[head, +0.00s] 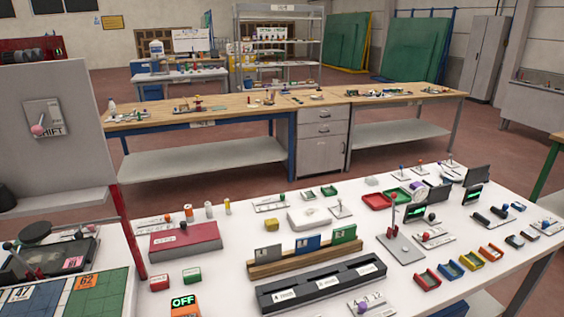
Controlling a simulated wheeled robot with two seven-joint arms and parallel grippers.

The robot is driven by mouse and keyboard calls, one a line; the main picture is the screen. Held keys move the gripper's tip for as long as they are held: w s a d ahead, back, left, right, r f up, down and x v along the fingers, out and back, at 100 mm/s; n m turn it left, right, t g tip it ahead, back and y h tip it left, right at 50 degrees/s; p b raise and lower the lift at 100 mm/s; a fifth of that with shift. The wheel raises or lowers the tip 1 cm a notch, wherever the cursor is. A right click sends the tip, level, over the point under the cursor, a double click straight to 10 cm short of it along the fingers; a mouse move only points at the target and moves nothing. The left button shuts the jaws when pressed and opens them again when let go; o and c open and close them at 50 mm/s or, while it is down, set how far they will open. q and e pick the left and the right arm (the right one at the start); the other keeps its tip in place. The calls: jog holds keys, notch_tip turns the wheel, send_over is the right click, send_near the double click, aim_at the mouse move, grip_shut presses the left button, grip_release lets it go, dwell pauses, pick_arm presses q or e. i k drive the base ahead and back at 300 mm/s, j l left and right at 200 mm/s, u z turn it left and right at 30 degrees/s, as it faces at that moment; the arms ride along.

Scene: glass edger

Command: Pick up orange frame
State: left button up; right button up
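A row of small open frames lies near the right front of the white table. An orange frame (491,252) is at the right end of the row, with a yellow frame (471,261), a blue frame (450,270) and a red frame (427,280) to its left. The orange frame looks small and flat on the table, apart from the dark blocks to its right. Neither of my grippers shows in the head view.
The white table (232,268) is crowded. A wooden rack with cards (303,252), a black tray (320,287) and a red box (185,239) stand left of the frames. A lever stand (402,248) and small displays (415,215) stand behind them. A wooden workbench (230,113) is farther back.

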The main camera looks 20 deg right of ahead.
aim_at(491, 253)
jog(key=z, duration=1.95)
jog(key=u, duration=0.3)
jog(key=i+l+u, duration=0.3)
jog(key=u, duration=0.15)
jog(key=i+l+u, duration=0.15)
jog(key=l+u, duration=0.25)
jog(key=l, duration=0.1)
